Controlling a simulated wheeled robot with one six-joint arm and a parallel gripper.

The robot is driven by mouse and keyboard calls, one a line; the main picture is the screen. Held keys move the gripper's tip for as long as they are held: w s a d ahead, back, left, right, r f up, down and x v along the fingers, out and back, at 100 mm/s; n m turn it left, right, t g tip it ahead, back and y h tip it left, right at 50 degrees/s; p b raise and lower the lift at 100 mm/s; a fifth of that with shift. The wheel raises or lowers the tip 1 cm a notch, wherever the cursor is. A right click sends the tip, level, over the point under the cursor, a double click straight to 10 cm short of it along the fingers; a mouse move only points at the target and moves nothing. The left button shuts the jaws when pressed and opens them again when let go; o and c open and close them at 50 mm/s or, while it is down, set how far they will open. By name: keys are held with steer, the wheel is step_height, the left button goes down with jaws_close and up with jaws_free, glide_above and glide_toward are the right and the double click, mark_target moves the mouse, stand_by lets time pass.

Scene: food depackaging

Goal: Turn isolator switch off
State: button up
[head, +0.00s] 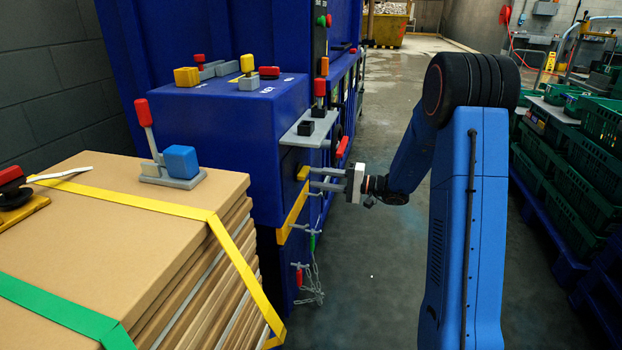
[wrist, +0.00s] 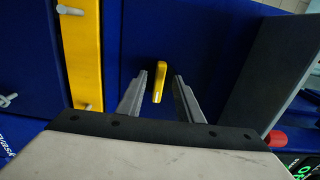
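A small yellow handle (head: 303,173) sticks out from the side of the blue machine (head: 225,130); it looks like the isolator switch, but I see no readable label on it. My gripper (head: 313,179) is open, with its two fingers pointing at that side. In the wrist view the yellow handle (wrist: 157,82) shows in the gap between the two fingertips (wrist: 160,77). There is a visible gap on both sides of it, and I cannot tell how deep the fingers reach around it.
A yellow bar (head: 292,213) runs along the machine beside the handle, and in the wrist view (wrist: 80,45). A grey shelf (head: 298,138) and a red handle (head: 343,147) are above. Stacked cardboard (head: 150,185) stands left, green crates (head: 565,190) right. The floor (head: 370,260) between is clear.

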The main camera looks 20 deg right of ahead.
steer(key=v, duration=1.4)
steer(key=s+a+r+n+g+h, duration=0.2)
steer(key=s+a+g+h, duration=0.15)
steer(key=s+a, duration=0.55)
steer(key=s+a+r+n+g+h, duration=0.2)
steer(key=s+a+g, duration=0.3)
steer(key=s, duration=0.6)
steer(key=s+d+n+t+h, duration=0.1)
steer(key=s+d+t+h, duration=0.1)
steer(key=s+h, duration=0.3)
steer(key=s+d+t+h, duration=0.2)
steer(key=s+h, duration=0.3)
steer(key=s, duration=0.9)
steer(key=shift+d+r+n, duration=0.15)
steer(key=shift+d+n, duration=0.25)
